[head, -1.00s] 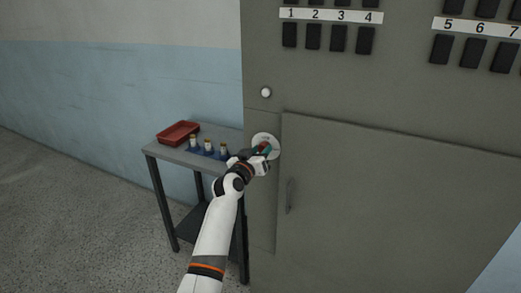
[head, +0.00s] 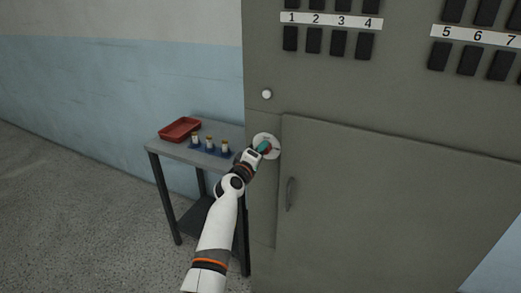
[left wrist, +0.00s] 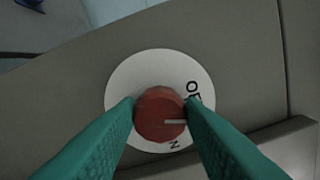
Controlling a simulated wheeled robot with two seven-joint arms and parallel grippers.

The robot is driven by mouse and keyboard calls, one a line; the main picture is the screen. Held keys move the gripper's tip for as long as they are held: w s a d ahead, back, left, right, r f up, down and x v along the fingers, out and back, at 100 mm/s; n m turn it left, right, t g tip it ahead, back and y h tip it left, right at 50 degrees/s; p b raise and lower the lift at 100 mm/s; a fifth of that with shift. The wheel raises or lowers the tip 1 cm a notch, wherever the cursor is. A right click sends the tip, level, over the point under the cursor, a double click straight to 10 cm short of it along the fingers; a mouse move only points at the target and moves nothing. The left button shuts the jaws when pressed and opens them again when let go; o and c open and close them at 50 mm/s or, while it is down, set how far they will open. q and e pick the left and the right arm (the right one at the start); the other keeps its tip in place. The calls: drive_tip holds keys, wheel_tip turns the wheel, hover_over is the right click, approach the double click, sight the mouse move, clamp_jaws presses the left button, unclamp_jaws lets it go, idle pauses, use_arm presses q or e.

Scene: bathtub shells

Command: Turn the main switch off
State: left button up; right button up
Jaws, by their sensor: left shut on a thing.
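The main switch is a red round knob (left wrist: 160,114) on a white disc (left wrist: 130,77), set in the grey cabinet front. In the head view the disc (head: 262,136) sits left of the cabinet door. My left gripper (head: 264,147) is at the disc, its teal fingers shut on the knob's two sides; they also show in the left wrist view (left wrist: 161,108). The knob's pale line points right in the wrist picture, between the partly hidden "OFF" lettering and an "N". The rest of that second label is hidden. My right gripper is not in view.
A small white round button (head: 267,94) is above the disc. A door with a handle (head: 290,194) is to its right, and black switches (head: 338,43) are higher up. A side table (head: 174,150) at left holds a red tray (head: 180,129) and several small bottles.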

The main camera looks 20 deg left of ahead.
use_arm(q)
drive_tip(key=shift+f+n+p, duration=0.1)
drive_tip(key=shift+n+p, duration=0.35)
drive_tip(key=shift+n, duration=1.45)
drive_tip(key=o, duration=1)
drive_tip(key=s, duration=1.2)
drive_tip(key=shift+f, duration=0.1)
